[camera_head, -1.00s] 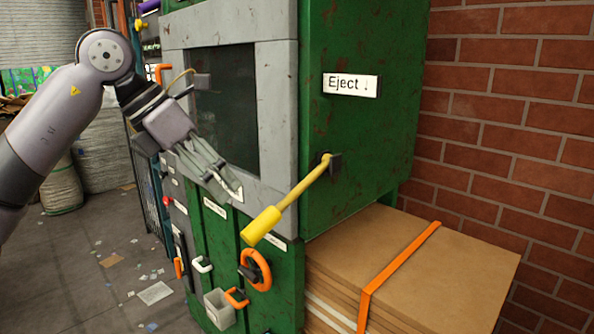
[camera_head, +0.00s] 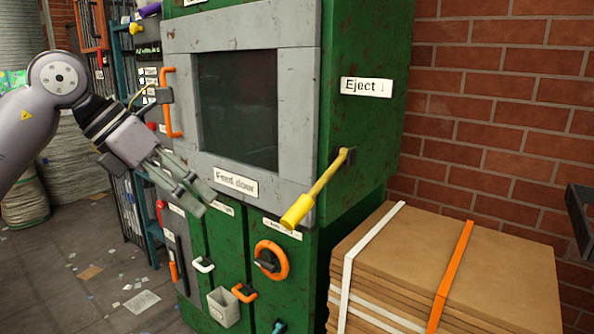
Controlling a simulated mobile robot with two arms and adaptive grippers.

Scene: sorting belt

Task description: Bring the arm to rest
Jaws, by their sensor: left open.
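My left arm (camera_head: 60,105) comes in from the left, bent at a grey joint. My left gripper (camera_head: 205,198) is open and empty, with its fingers pointing down and right. It is in front of the green machine (camera_head: 220,235), just left of the "Feed door" label (camera_head: 236,182). I cannot tell whether the fingertips touch the machine. My right gripper is not clearly in view; a dark piece (camera_head: 580,215) shows at the right edge.
A yellow eject lever (camera_head: 318,190) sticks out from the machine, pointing down and left. An orange wheel (camera_head: 271,260) and a small grey bin (camera_head: 222,306) are lower on the front. Strapped cardboard (camera_head: 500,262) is stacked at right by a brick wall (camera_head: 490,100). Scraps litter the floor.

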